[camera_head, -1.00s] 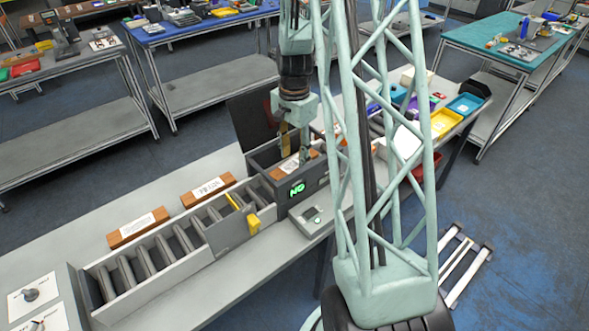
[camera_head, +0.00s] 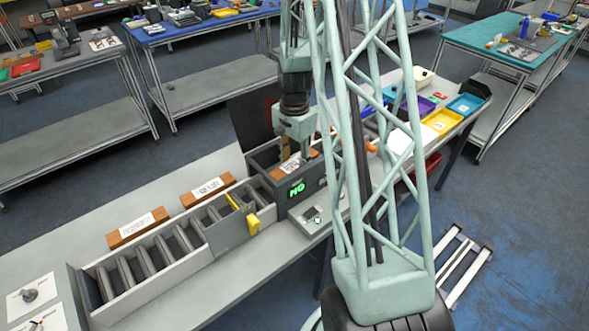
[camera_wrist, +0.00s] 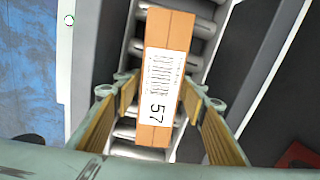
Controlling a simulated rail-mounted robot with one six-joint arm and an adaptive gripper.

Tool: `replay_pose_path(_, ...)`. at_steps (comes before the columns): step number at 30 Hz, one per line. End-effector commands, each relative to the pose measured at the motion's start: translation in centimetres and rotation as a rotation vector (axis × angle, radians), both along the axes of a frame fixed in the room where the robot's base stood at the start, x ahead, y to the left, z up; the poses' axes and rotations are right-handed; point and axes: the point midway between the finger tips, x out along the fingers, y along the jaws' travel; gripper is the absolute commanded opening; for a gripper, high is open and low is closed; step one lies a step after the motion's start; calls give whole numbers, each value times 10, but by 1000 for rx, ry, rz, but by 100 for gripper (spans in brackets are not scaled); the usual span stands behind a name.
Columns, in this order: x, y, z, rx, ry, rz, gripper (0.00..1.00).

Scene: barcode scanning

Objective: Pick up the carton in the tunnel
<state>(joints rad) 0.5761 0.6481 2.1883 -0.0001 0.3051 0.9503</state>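The carton (camera_wrist: 172,38) is brown with a white barcode label reading 57. In the wrist view it lies on the grey rollers inside the tunnel, between my gripper's fingers. The tunnel (camera_head: 314,183) is a dark grey box with a green NG display on its front. In the head view the carton (camera_head: 290,165) shows inside the tunnel's open top. My gripper (camera_wrist: 160,100) is open, with one tan-padded finger on each side of the carton and visible gaps to it. In the head view my gripper (camera_head: 302,152) points down into the tunnel.
A roller conveyor (camera_head: 150,262) with a yellow latch (camera_head: 252,223) leads to the tunnel from the left. Two more brown cartons (camera_head: 137,227) (camera_head: 207,191) lie behind it. Coloured trays, including a yellow one (camera_head: 443,121), stand to the right. A dark raised panel (camera_head: 254,118) stands behind the tunnel.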

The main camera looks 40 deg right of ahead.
Motion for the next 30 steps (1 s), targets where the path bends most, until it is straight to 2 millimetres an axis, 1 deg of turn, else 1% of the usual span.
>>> replay_pose_path(8, 0, 0, 0, 0, 0, 0, 39)
replay_pose_path(11, 0, 0, 0, 0, 0, 0, 31)
replay_pose_path(16, 0, 0, 0, 0, 0, 0, 16)
replay_pose_path(17, 0, 0, 0, 0, 0, 0, 14)
replay_pose_path(25, 0, 0, 1, 0, 0, 0, 14)
replay_pose_path(30, 1, 0, 5, -1, -1, 0, 14)
